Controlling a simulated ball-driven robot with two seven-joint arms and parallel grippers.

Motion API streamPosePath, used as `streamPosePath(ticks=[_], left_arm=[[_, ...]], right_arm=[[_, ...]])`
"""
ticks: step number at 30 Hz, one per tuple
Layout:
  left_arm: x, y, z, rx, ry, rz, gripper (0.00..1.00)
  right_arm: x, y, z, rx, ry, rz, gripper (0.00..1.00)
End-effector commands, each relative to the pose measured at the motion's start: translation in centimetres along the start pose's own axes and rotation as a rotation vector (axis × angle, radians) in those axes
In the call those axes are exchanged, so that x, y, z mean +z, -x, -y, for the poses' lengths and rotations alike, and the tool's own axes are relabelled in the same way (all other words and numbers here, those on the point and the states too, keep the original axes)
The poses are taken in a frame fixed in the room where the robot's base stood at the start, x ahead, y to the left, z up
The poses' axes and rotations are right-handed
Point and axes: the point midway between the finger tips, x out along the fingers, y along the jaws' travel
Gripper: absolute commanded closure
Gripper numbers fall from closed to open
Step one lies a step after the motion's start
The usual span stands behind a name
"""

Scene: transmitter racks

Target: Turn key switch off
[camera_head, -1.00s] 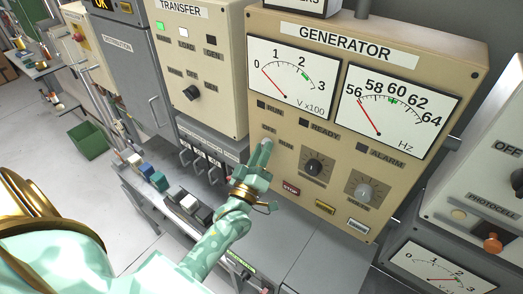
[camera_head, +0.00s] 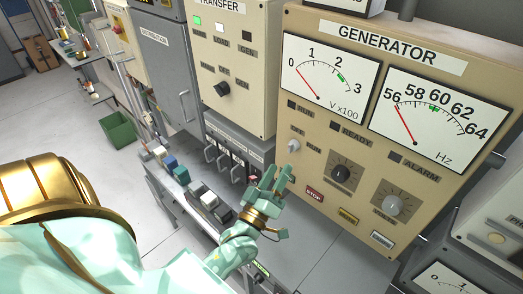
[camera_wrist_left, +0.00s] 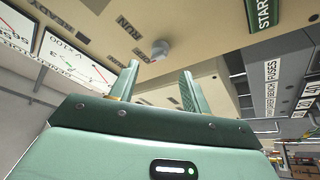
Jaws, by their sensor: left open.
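The key switch (camera_head: 293,145) is a small pale round knob on the beige generator panel (camera_head: 325,115), between the OFF and RUN labels. I cannot make out which label it points to. My left gripper (camera_head: 279,174) is open and empty, just below the switch and apart from it. In the left wrist view the switch (camera_wrist_left: 160,49) shows beyond and between the two green fingertips (camera_wrist_left: 160,72). My right gripper is not in view.
Levers (camera_head: 224,162) and several coloured blocks (camera_head: 182,175) stand at left. Open floor lies further left.

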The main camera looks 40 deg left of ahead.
Motion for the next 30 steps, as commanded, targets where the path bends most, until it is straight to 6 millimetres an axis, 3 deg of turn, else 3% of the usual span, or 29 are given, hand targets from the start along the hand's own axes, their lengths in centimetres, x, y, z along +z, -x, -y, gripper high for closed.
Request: streamPosePath(ticks=[1,6,12,30], left_arm=[[0.4,1.7,0.3,-0.003,0.000,0.003,0.52],[0.3,6.1,0.3,-0.001,0.000,0.003,0.52],[0.2,9.2,0.2,-0.001,0.001,0.001,0.52],[0.1,10.0,0.0,0.000,0.001,0.000,0.52]], right_arm=[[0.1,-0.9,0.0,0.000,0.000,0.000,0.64],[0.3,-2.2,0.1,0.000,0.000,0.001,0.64],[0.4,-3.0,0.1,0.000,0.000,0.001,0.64],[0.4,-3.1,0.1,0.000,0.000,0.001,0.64]])
